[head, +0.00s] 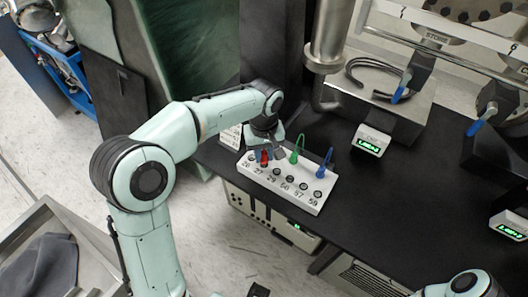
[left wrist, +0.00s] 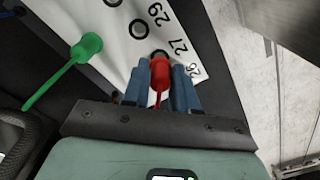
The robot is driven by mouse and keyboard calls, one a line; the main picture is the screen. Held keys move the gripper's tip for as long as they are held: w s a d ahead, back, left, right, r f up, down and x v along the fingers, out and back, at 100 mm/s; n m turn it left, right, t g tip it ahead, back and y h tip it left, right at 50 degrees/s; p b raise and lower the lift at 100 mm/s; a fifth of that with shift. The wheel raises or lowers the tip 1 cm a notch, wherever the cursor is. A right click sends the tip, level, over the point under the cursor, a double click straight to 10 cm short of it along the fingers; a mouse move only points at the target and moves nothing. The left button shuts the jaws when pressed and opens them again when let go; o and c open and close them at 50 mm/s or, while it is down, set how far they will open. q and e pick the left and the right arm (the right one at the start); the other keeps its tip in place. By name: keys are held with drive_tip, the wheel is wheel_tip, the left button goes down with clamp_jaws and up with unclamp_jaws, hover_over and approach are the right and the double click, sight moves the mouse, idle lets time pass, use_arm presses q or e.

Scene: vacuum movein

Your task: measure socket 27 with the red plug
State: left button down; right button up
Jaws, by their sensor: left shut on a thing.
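The white socket block (head: 285,182) stands on the black bench, with numbered round sockets along its face. My left gripper (head: 266,146) is over its left end. In the left wrist view its two blue fingers (left wrist: 174,86) are shut on the red plug (left wrist: 159,76). The plug's tip is at the dark socket ring (left wrist: 160,53) beside the label 27 (left wrist: 177,47). I cannot tell how deep it sits, as the plug and fingers cover much of the socket. The red plug also shows in the head view (head: 264,158). My right gripper is not in view.
A green plug (head: 295,155) and a blue plug (head: 323,170) stand at the block's back edge. A small display with green digits (head: 371,141) is farther right. Pipes and blue-handled valves (head: 402,88) stand behind.

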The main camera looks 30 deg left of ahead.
use_arm(q)
drive_tip(key=shift+f+b, duration=0.6)
drive_tip(key=shift+f, duration=0.45)
idle(0.9)
drive_tip(key=c, duration=0.8)
unclamp_jaws()
wheel_tip(320, 180, up, 13)
drive_tip(key=p, duration=0.2)
drive_tip(key=shift+r, duration=0.2)
